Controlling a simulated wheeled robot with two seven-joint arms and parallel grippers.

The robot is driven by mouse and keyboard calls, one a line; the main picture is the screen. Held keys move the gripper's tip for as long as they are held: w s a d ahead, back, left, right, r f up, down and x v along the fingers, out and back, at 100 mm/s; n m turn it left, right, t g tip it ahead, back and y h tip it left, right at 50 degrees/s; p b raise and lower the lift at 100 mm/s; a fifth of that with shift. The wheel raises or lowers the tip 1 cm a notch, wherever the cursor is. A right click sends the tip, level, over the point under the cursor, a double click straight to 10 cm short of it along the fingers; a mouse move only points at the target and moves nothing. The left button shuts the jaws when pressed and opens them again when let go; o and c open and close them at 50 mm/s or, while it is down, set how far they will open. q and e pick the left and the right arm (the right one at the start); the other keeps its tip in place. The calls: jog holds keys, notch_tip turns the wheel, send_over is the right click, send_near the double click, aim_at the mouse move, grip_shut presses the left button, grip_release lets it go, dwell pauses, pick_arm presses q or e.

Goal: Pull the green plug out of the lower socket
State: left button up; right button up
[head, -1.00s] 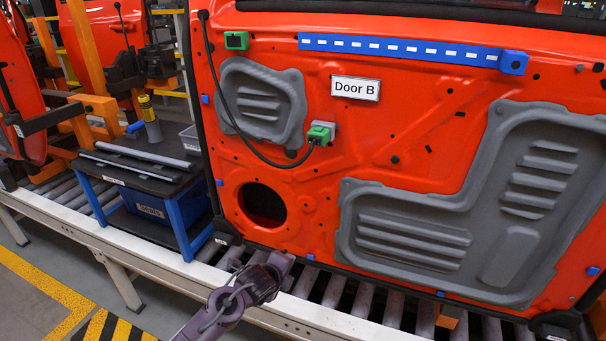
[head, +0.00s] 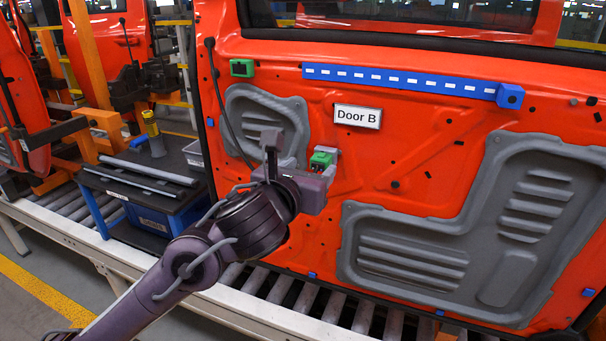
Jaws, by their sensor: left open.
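The green plug (head: 320,160) sits in the lower socket (head: 331,154), a grey block on the red door marked Door B. A black cable runs from the upper left of the door down toward the plug; its lower part is hidden behind my arm. My left gripper (head: 298,166) is open, with one grey finger up left of the plug and the other part below and right of it. I cannot tell whether it touches the plug. My right gripper is not in view.
A green upper socket (head: 242,68) is near the door's top left. A blue dashed strip (head: 400,80) runs along the top. A small table (head: 150,190) with dark bars and a yellow-topped tool stands at left. Rollers (head: 330,305) run below the door.

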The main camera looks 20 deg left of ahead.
aim_at(319, 162)
pick_arm(q)
jog(key=shift+w+d+f+p, duration=0.1)
jog(key=shift+w+f+p, duration=0.15)
jog(key=shift+w, duration=1.1)
jog(key=shift+w+f+p, duration=0.2)
jog(key=shift+w, duration=1.15)
grip_shut()
jog(key=shift+f, duration=0.1)
jog(key=shift+s, duration=0.6)
jog(key=shift+s, duration=0.2)
jog(key=s, duration=0.6)
